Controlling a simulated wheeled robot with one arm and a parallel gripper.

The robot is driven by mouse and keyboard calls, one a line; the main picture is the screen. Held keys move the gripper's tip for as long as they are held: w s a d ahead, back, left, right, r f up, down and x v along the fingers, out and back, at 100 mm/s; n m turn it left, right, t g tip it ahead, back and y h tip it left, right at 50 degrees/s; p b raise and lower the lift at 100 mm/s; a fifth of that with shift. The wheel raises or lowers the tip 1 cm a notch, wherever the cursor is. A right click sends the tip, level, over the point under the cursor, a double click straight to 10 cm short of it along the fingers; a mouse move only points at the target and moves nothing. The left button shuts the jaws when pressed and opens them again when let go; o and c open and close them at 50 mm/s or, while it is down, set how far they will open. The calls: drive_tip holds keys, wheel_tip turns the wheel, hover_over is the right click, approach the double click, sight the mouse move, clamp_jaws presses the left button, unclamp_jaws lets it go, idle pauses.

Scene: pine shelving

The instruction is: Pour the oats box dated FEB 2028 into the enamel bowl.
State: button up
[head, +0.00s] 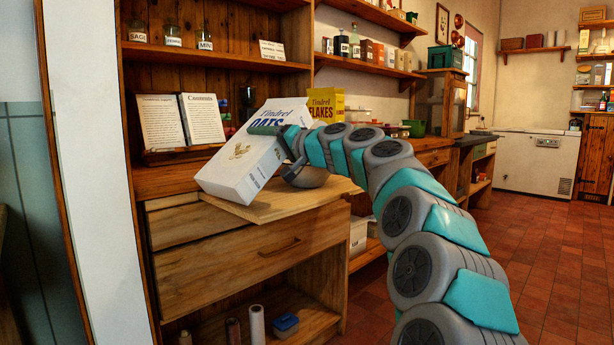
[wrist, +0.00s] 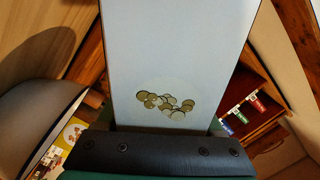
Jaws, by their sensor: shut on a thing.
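My gripper (head: 278,131) is shut on a white oats box (head: 238,162) lettered "Tindrel OATS" in the head view. The box is tilted, its lettered end up and to the right, its lower end near the wooden board. The wrist view shows its pale face with a picture of oats (wrist: 167,104) close in front of the gripper. No oats are seen falling.
A pale wooden board (head: 268,208) juts out above a drawer (head: 240,250). A yellow "Tindrel FLAKES" box (head: 327,102) stands behind my arm. An open book (head: 180,121) rests at the left. Shelves with jars hang above; the tiled floor at right is clear.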

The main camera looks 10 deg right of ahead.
drive_tip(key=shift+a+f+m, duration=0.1)
drive_tip(key=shift+f+m, duration=0.35)
drive_tip(key=shift+m, duration=0.05)
drive_tip(key=shift+f, duration=0.3)
drive_tip(key=shift+f+m, duration=0.15)
drive_tip(key=shift+m, duration=0.15)
drive_tip(key=shift+f+m, duration=0.5)
drive_tip(key=shift+w+f, duration=0.1)
drive_tip(key=shift+f, duration=0.05)
drive_tip(key=shift+d+p, duration=0.2)
drive_tip(key=shift+p, duration=0.2)
